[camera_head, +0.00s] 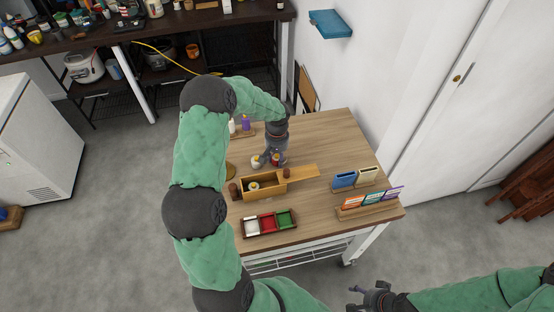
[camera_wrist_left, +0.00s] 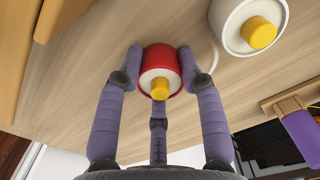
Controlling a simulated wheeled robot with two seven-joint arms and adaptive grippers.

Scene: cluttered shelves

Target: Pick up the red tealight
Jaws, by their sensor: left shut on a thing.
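The red tealight (camera_wrist_left: 160,53) has a white top and a yellow centre piece. In the left wrist view my left gripper (camera_wrist_left: 163,72) has fingers against both sides of it and one below, shut on it. In the head view the left gripper (camera_head: 269,155) reaches down over the wooden table, and the red tealight (camera_head: 278,158) shows only small beside its fingers. Whether it touches the tabletop is hard to tell. My right gripper (camera_head: 367,297) is at the bottom edge of the head view, away from the table; its finger opening is unclear.
A white tealight (camera_wrist_left: 231,29) with a yellow centre is close to the red one. On the table (camera_head: 330,130) are an open wooden box (camera_head: 265,191), a tray (camera_head: 262,214) with white, red and green parts, and card racks (camera_head: 365,206) at right. The back right is clear.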

